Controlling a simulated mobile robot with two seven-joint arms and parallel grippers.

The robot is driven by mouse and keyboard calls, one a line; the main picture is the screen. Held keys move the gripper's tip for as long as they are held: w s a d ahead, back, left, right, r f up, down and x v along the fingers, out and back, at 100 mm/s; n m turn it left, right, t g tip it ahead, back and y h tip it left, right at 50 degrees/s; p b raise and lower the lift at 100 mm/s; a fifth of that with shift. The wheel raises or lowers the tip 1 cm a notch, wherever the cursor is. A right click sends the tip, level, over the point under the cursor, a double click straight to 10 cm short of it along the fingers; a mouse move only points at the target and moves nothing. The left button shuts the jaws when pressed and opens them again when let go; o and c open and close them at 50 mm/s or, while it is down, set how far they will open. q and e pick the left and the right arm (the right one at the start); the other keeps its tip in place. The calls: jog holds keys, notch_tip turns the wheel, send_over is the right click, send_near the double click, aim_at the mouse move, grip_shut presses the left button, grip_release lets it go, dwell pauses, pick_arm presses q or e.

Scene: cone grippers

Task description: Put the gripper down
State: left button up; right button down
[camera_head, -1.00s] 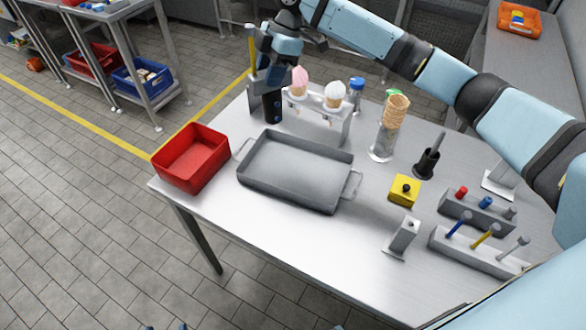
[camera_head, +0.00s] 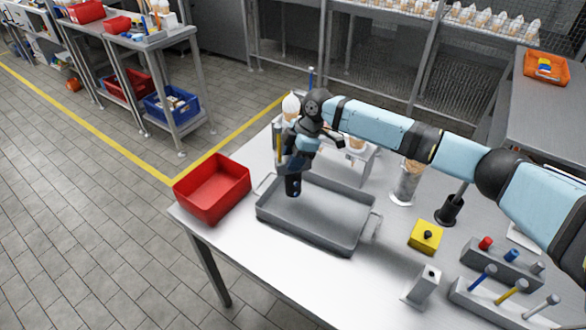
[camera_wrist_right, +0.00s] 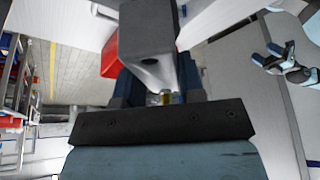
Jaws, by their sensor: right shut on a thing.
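My right gripper (camera_head: 292,165) is above the grey tray (camera_head: 330,238), near its back left corner. A dark, upright part (camera_head: 293,186) hangs below it over the tray. In the right wrist view, my right gripper (camera_wrist_right: 165,97) is shut on a grey, block-shaped gripper (camera_wrist_right: 150,35) with a hole in its face. My wrist hides much of it in the head view, and I cannot tell whether it touches the tray. My left gripper (camera_wrist_right: 268,58) shows small at the right of the right wrist view, its fingers apart; it is outside the head view.
A red bin (camera_head: 212,190) stands left of the tray. The cone stand (camera_head: 358,172) is behind it, partly hidden by my arm. A glass with cones (camera_head: 408,182), a black holder (camera_head: 449,210), a yellow block (camera_head: 425,237) and peg racks (camera_head: 500,262) stand to the right.

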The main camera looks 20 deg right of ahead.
jog(key=shift+f, duration=2.05)
jog(key=shift+f, duration=0.1)
jog(key=c, duration=0.7)
grip_release()
jog(key=shift+c, duration=0.2)
jog(key=v, duration=1.2)
jog(key=shift+b, duration=0.35)
jog(key=shift+a, duration=0.1)
